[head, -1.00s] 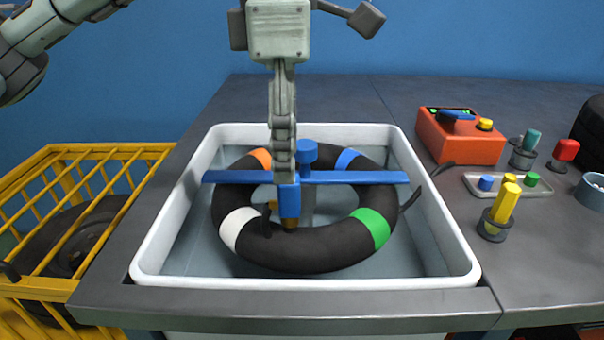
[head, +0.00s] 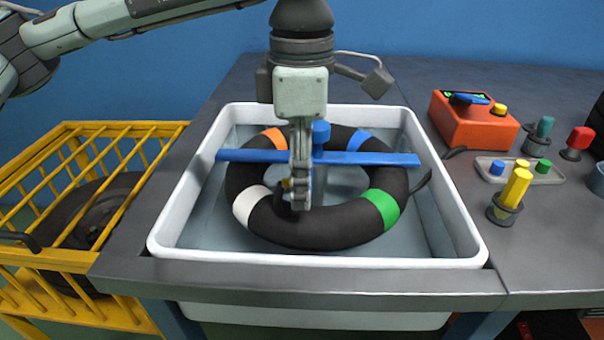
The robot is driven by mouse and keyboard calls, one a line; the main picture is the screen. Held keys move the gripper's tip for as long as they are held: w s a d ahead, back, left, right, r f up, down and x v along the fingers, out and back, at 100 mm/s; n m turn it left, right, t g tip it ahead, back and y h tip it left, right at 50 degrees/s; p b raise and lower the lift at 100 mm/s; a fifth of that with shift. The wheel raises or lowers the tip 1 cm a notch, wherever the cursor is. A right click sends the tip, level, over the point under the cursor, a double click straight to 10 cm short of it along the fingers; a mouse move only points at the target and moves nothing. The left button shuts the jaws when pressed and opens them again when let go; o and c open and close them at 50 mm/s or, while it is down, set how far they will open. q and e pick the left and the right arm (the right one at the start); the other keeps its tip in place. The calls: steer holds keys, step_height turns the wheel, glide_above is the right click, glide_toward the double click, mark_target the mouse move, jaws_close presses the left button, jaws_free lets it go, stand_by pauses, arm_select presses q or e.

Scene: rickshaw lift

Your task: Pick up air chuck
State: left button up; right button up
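A blue piece (head: 468,98) lies on top of the red box at the right; it may be the air chuck, but I cannot be sure. My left gripper (head: 302,203) points down over the tub, well to the left of that box. Its fingers show edge-on, one hiding the other, in front of the blue bar and the black inner tube (head: 330,228). I cannot see whether they hold anything. A small brass-coloured part (head: 287,184) shows just left of the fingers. My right gripper is out of view.
The white tub (head: 165,245) holds the tube with the blue bar (head: 380,158) across it. The red box (head: 470,122), a grey tray (head: 520,178) and a yellow-handled piece in a cup (head: 515,190) stand right. A yellow cage (head: 120,310) stands left.

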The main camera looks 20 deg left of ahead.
arm_select(q)
jaws_close()
steer(key=shift+r, duration=0.1)
steer(key=shift+w+r, duration=0.1)
steer(key=shift+r, duration=0.45)
step_height(320, 180, up, 3)
steer(key=shift+f, duration=0.2)
steer(key=s+a+r+b, duration=0.1)
steer(key=s+a+r, duration=0.2)
steer(key=s+r, duration=0.4)
steer(key=s, duration=0.4)
steer(key=shift+s+a, duration=0.15)
steer(key=shift+a, duration=0.15)
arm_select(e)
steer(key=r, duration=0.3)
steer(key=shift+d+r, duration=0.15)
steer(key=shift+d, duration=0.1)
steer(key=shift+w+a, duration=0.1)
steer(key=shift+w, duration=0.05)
